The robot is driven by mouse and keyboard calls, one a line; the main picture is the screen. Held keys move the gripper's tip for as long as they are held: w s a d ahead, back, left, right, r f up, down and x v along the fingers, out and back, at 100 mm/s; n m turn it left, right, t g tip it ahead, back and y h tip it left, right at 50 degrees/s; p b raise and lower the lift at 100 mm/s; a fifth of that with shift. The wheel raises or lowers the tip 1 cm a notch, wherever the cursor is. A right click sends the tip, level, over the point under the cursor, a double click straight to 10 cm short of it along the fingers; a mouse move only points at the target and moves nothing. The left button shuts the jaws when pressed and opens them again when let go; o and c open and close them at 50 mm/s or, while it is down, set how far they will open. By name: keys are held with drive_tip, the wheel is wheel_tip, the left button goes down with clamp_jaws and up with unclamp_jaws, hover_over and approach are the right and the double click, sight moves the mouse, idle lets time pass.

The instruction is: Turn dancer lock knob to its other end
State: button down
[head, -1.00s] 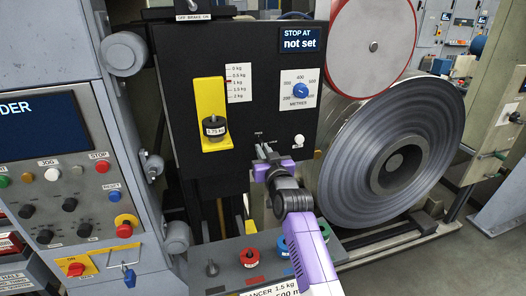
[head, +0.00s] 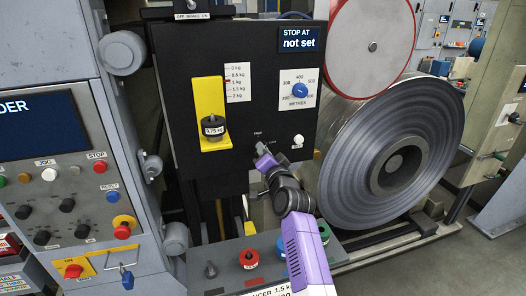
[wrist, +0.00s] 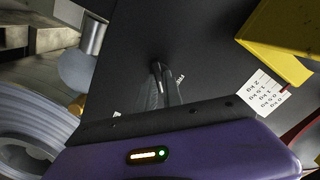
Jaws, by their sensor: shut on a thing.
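The dancer lock knob (wrist: 156,66) is small and sits low on the black panel (head: 215,165); the fingers mostly hide it. My gripper (head: 261,148) reaches up to the panel from below and is shut on the knob. In the wrist view the gripper fingers (wrist: 165,85) come together at the knob, close to the panel face. A small white label beside the fingers is only partly readable. In the head view small marks show just above and to the right of the fingertips.
A white knob (head: 298,139) and a blue METRES dial (head: 300,90) are to the right. The large steel coil (head: 375,165) is close on the right. Coloured weights, including a red one (head: 249,259), stand below.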

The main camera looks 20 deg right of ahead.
drive_tip(key=shift+d+f+m+p, duration=0.1)
drive_tip(key=shift+m+p, duration=0.4)
drive_tip(key=shift+m, duration=1.6)
drive_tip(key=shift+f+m+p, duration=0.1)
drive_tip(key=shift+m+p, duration=0.35)
drive_tip(key=shift+m, duration=1.65)
drive_tip(key=c, duration=1.5)
unclamp_jaws()
drive_tip(key=shift+s+p, duration=0.4)
drive_tip(key=shift+s, duration=3.5)
